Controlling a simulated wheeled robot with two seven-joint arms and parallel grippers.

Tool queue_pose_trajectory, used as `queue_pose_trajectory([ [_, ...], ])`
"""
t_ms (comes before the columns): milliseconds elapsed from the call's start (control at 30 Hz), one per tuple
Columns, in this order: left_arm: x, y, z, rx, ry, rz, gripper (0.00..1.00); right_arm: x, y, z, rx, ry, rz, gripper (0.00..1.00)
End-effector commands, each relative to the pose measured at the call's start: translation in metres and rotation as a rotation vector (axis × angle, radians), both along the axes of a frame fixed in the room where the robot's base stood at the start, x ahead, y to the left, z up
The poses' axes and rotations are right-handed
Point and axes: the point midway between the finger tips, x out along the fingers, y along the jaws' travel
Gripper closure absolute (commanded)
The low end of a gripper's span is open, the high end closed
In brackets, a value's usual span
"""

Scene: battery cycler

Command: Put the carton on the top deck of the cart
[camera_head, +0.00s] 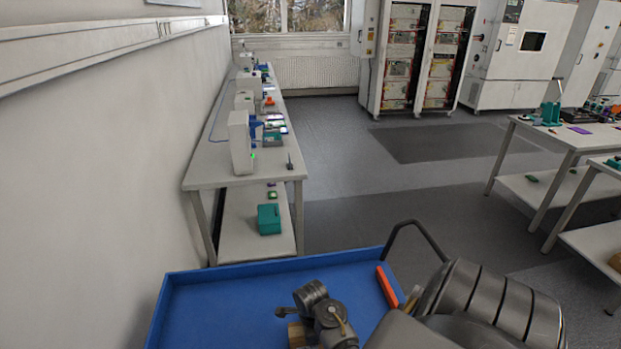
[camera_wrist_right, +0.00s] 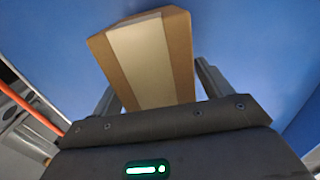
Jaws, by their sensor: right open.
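The carton (camera_wrist_right: 150,62), brown with a pale strip of tape, lies over the blue top deck of the cart (camera_wrist_right: 50,50) in the right wrist view. My right gripper (camera_wrist_right: 157,88) is open, with one finger on each side of the carton's near end. In the head view the blue deck (camera_head: 220,305) fills the bottom middle. A small brown part of the carton (camera_head: 297,334) shows there beside my right wrist, which hides the rest. The carton appears to rest on the deck, though its underside is hidden. My left gripper is not in view.
An orange bar (camera_head: 387,287) lies along the deck's right side, near a black cart handle (camera_head: 415,228). A long bench (camera_head: 215,165) with instruments stands beyond the cart, with a teal box (camera_head: 268,219) on its lower shelf.

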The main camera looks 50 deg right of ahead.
Motion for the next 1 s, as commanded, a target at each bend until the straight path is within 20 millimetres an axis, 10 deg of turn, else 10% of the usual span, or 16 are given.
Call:
queue_pose_trajectory([
  [500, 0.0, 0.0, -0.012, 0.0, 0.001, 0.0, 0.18, 0.0, 0.0, 0.101, 0.0, -0.001, 0.0, 0.22],
  [1000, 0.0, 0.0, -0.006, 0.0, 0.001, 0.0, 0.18, 0.0, 0.0, 0.113, 0.001, -0.001, 0.0, 0.22],
])
